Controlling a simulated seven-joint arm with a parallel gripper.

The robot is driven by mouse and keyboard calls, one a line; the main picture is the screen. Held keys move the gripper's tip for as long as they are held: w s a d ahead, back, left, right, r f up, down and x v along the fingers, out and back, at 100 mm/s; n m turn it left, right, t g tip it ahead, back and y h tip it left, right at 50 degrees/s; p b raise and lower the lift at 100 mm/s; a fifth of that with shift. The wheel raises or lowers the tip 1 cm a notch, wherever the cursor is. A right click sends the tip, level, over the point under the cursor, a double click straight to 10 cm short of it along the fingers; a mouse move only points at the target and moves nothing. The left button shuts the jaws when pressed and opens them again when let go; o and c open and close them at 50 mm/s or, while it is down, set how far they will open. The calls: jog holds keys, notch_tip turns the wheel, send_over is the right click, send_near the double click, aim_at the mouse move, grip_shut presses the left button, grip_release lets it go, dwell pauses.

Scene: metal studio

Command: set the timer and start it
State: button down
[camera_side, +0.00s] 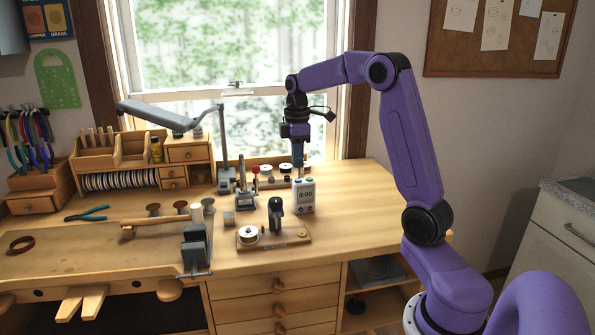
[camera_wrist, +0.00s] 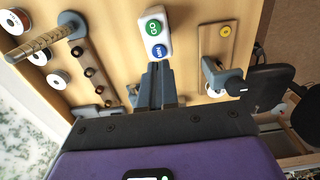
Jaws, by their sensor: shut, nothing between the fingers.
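The timer (camera_side: 304,195) is a small white upright box on the bench, with a display that appears to read 0:00. In the wrist view the timer (camera_wrist: 153,23) shows a green GO button (camera_wrist: 154,27) and a blue button (camera_wrist: 159,51), apparently marked MIN, on its top. My gripper (camera_side: 298,170) points down just above and behind the timer, with its fingers shut and empty. In the wrist view my gripper's fingertips (camera_wrist: 154,68) appear close to the blue button; they seem apart from it, but touching cannot be ruled out.
A lamp (camera_side: 165,118) and a vise (camera_side: 195,249) are at left. The bench right of the timer is clear.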

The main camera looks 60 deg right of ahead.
aim_at(298, 180)
jog(key=shift+f, duration=2)
jog(key=shift+s+f, duration=0.1)
jog(key=shift+f, duration=0.85)
notch_tip(298, 180, up, 15)
jog(key=shift+w+r, duration=0.2)
jog(key=shift+s+d+r, duration=0.15)
jog(key=shift+s+r, duration=0.05)
jog(key=shift+r, duration=0.05)
notch_tip(298, 180, down, 14)
